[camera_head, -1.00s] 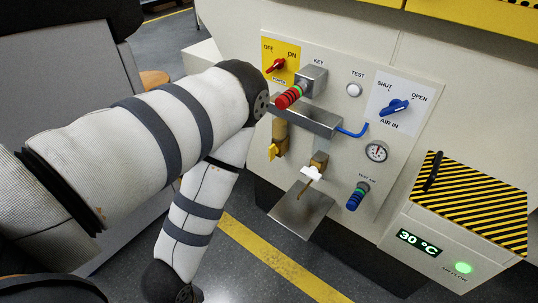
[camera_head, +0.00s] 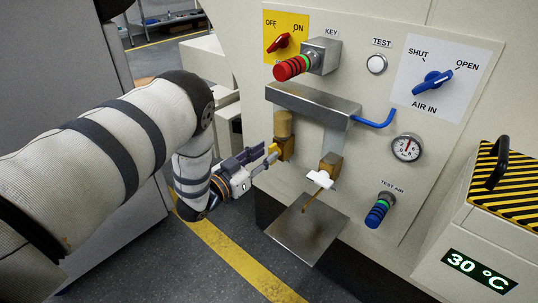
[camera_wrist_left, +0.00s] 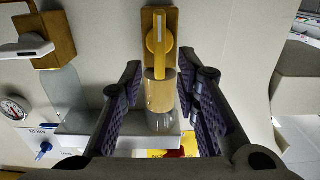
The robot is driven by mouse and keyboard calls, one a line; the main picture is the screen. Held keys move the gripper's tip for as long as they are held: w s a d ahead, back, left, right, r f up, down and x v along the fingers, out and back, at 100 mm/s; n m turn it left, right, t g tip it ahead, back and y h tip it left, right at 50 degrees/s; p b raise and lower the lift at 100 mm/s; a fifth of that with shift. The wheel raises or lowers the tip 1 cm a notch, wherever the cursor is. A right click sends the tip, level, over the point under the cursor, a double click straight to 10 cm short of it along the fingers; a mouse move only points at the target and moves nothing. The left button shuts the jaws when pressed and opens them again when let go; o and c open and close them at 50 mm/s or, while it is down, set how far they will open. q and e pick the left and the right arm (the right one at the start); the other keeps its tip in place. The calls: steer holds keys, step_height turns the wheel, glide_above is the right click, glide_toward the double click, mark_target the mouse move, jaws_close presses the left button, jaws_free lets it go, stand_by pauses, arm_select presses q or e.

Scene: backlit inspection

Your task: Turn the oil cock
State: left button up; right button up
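A yellow cock handle (camera_head: 273,148) sits on a brass block (camera_head: 287,147) below a bowl of amber liquid (camera_head: 283,123) on the panel's left side. No label marks it as the oil cock. In the left wrist view, seen upside down, the yellow handle (camera_wrist_left: 157,42) and the amber bowl (camera_wrist_left: 160,97) show near the middle. My left gripper (camera_head: 266,157) is open, its fingertips close to the yellow handle. In the wrist view the fingers are spread either side of the bowl and handle; contact cannot be told. My right gripper is not in view.
To the right, a white-handled cock (camera_head: 320,179) hangs above a metal drip tray (camera_head: 305,232). A blue AIR IN switch (camera_head: 432,82) is farther right.

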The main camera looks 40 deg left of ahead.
arm_select(q)
steer(key=shift+w+d, duration=0.1)
steer(key=shift+w, duration=1.05)
jaws_close()
steer(key=m, duration=0.2)
steer(key=m+p, duration=0.1)
steer(key=m, duration=0.1)
steer(key=shift+s+d, duration=0.1)
steer(key=shift+d, duration=0.3)
steer(key=m, duration=0.1)
steer(key=m+p, duration=0.1)
steer(key=m, duration=0.2)
steer(key=shift+d+f+m, duration=0.3)
steer(key=shift+f, duration=0.05)
steer(key=m, duration=0.4)
steer(key=shift+d+f+m+p, duration=0.2)
steer(key=shift+f+m+p, duration=0.1)
steer(key=shift+f+p, duration=0.05)
steer(key=shift+s+f+m, duration=0.1)
steer(key=shift+f+m, duration=0.1)
steer(key=shift+m, duration=0.9)
steer(key=shift+f+m, duration=0.2)
steer(key=shift+m, duration=0.9)
